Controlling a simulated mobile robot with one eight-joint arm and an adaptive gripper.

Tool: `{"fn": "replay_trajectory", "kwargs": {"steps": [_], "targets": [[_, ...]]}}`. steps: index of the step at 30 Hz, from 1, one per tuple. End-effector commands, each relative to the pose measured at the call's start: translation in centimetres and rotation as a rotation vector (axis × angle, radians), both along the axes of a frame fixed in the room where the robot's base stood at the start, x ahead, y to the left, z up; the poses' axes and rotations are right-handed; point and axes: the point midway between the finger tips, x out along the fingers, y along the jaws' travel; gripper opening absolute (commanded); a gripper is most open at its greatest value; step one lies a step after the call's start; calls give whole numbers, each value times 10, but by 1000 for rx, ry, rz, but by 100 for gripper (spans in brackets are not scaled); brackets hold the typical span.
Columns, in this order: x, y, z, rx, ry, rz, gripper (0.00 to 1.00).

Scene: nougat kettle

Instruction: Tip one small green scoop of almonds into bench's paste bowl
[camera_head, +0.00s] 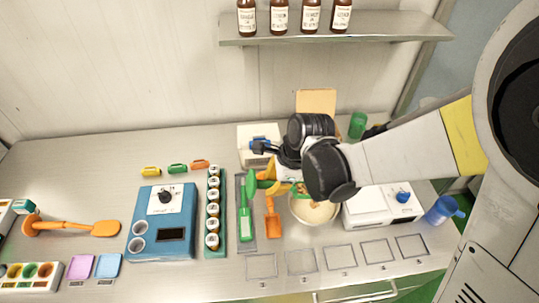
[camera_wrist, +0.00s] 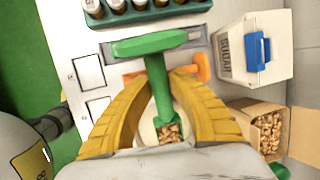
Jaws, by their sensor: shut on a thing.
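My gripper (camera_wrist: 163,108) has yellow fingers and is shut on a small green scoop (camera_wrist: 157,82). The scoop's cup holds brown almonds (camera_wrist: 170,133) in the wrist view. In the head view my gripper (camera_head: 277,187) is above the bench, at the left side of the cream paste bowl (camera_head: 313,213). The scoop's cup (camera_head: 301,187) shows near the bowl's back left rim, partly hidden by my wrist. In the wrist view part of the pale bowl (camera_wrist: 147,130) shows behind the cup. An open cardboard box of almonds (camera_wrist: 268,128) stands at the right of the wrist view.
A white sugar bin (camera_wrist: 247,55) with a blue handle stands by the almond box. An orange scoop (camera_head: 272,222) lies left of the bowl, beside a grey tray (camera_head: 246,246). A jar rack (camera_head: 213,248) is farther left. A white appliance (camera_head: 372,208) stands right of the bowl.

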Motion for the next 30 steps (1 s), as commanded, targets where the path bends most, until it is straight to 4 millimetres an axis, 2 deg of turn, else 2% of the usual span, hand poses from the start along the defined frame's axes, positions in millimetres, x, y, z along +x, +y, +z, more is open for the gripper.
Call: {"fn": "replay_trajectory", "kwargs": {"steps": [3,19,24,30], "targets": [[5,-16,10,121,28,-10,0],[20,-75,49,636,152,-4,0],[23,-88,61,762,184,-2,0],[25,-96,70,838,205,0,0]]}}
